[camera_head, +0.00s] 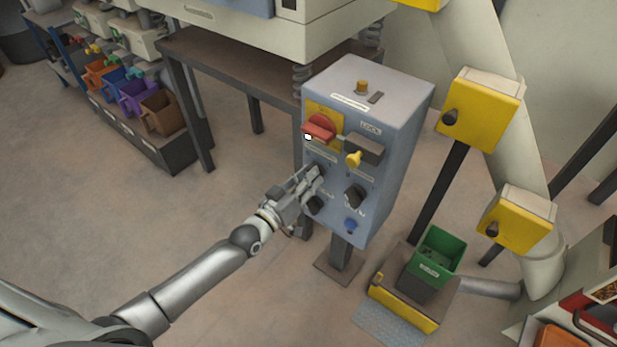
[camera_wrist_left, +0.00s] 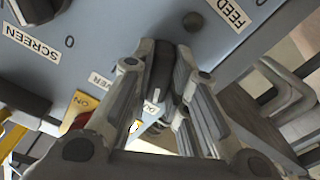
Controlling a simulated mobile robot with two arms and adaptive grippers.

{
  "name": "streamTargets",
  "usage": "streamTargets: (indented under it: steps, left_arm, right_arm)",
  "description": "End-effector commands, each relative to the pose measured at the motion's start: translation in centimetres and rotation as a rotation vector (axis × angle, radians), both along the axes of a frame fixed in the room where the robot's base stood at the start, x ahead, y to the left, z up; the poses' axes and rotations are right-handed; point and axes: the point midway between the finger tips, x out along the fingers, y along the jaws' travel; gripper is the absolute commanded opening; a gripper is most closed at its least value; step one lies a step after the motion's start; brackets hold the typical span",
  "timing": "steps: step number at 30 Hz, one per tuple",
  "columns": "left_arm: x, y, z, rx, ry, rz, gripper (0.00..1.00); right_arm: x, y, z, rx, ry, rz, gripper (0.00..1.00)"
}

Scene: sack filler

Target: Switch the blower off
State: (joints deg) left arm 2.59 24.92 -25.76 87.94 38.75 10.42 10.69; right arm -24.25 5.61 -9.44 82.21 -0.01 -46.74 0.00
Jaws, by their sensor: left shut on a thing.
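The blue-grey control box (camera_head: 386,130) stands on a post in the middle of the head view. My left gripper (camera_head: 311,180) is at the left side of its front face. In the left wrist view my left gripper (camera_wrist_left: 160,85) is shut on a dark knob (camera_wrist_left: 160,72), one finger on each side. A label partly hidden by the fingers shows letters like "WER" (camera_wrist_left: 100,80), so this seems to be the blower knob. The fingers hide much of the knob, and I cannot read its setting. My right gripper is not in view.
A green bin (camera_head: 437,250) stands at lower right. Floor left of the box is clear.

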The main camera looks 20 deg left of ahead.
Motion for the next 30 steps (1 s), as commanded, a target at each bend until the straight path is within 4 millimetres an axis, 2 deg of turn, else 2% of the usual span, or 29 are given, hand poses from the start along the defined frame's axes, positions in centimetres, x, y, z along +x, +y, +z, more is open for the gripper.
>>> streamTargets:
  steps: [12,30]
  left_arm:
    - [-0.05,-0.03,-0.09,-0.211,0.080,0.000,0.00]
    - [-0.05,-0.04,-0.09,-0.258,0.096,0.000,0.00]
  right_arm:
    - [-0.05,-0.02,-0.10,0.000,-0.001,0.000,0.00]
    - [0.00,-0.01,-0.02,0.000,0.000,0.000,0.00]
